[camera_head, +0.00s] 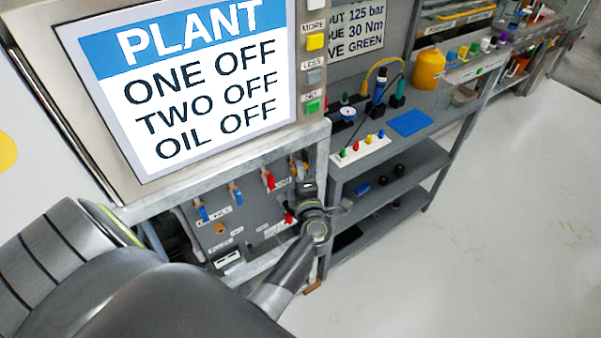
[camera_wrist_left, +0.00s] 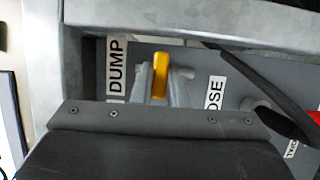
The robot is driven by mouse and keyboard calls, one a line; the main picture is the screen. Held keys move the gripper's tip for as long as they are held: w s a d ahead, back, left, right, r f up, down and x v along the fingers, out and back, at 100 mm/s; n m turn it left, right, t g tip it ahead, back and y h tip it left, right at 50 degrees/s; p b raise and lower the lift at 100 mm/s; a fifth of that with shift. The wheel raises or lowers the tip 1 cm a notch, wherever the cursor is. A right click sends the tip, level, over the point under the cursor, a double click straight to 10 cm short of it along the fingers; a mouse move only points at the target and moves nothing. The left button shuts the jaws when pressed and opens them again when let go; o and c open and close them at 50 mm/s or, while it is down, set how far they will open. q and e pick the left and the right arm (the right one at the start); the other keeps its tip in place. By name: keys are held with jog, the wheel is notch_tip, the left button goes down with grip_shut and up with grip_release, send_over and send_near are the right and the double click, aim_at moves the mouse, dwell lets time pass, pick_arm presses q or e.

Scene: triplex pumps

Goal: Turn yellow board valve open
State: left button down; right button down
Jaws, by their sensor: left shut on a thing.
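The yellow valve handle (camera_wrist_left: 160,72) shows in the left wrist view, standing upright in the picture between the DUMP label (camera_wrist_left: 117,68) and a partly covered label ending in "OSE" (camera_wrist_left: 214,93). My left gripper (camera_wrist_left: 160,92) is shut on the handle, with a grey finger on each side of it. Its lower part is hidden by the fingers and the dark gripper body. In the head view my left gripper (camera_head: 303,178) is at the upper right of the grey valve board (camera_head: 245,225), and it hides most of the yellow handle.
Blue (camera_head: 203,211) and red (camera_head: 269,180) handles sit left of my gripper on the board. A screen (camera_head: 190,85) reading ONE OFF, TWO OFF, OIL OFF is above. A shelf unit (camera_head: 440,125) with tools stands to the right. The floor at right is clear.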

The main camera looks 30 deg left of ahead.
jog(key=w+f+b, duration=0.2)
jog(key=f+b, duration=0.7)
jog(key=b, duration=0.2)
jog(key=w+f+b, duration=0.2)
jog(key=f+b, duration=0.8)
jog(key=b, duration=0.1)
pick_arm(q)
jog(key=shift+w+d+f+n+g+y+b, duration=0.1)
jog(key=shift+n+g+y+b, duration=1)
jog(key=shift+n, duration=2.65)
jog(key=shift+w+a+f+n+g+y+b, duration=0.15)
jog(key=shift+n+g+y+b, duration=0.2)
jog(key=shift+n+y+b, duration=2.4)
jog(key=shift+w+d+f+n+g+y+b, duration=0.2)
jog(key=shift+n+g+b, duration=0.4)
jog(key=shift+n, duration=4.2)
pick_arm(e)
jog(key=w+a+r, duration=0.2)
jog(key=w+r, duration=0.2)
jog(key=r, duration=0.4)
jog(key=w+a+r+m+t+y, duration=0.1)
jog(key=w+a+r, duration=0.1)
jog(key=w+r, duration=0.3)
jog(key=shift+a+r, duration=0.25)
jog(key=shift+r, duration=1.45)
pick_arm(q)
jog(key=shift+s+r, duration=0.15)
pick_arm(e)
jog(key=shift+r+y, duration=0.1)
jog(key=shift+y, duration=0.2)
